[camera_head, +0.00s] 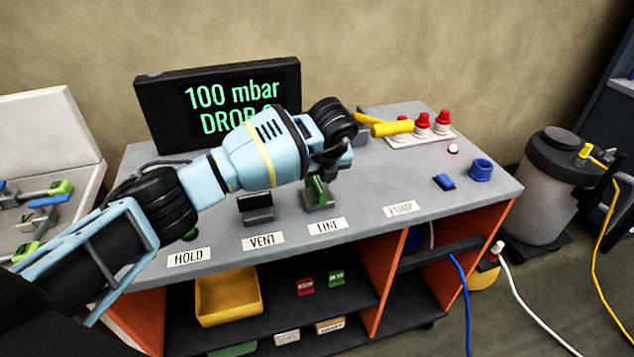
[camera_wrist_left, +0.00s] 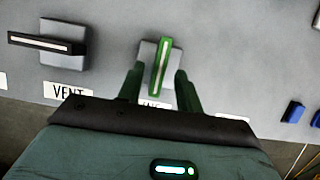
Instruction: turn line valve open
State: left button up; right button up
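The line valve has a green handle (camera_wrist_left: 161,68) with a pale stripe, on a grey base above the LINE label (camera_head: 330,225). In the left wrist view the handle runs nearly up and down the picture, slightly tilted. My left gripper (camera_wrist_left: 158,75) is open, with one finger on each side of the handle and visible gaps to both. In the head view my left gripper (camera_head: 322,176) is over the line valve (camera_head: 319,199) and partly hides it. My right gripper is not in view.
The vent valve (camera_wrist_left: 62,45), with a dark handle lying crosswise, is left of the line valve. A display (camera_head: 218,105) reads 100 mbar and stands behind my left arm. A yellow-handled part (camera_head: 391,128), red knobs (camera_head: 422,121) and blue parts (camera_head: 481,169) are at right.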

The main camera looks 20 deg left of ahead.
aim_at(321, 191)
pick_arm(q)
jog(key=shift+v, duration=2.2)
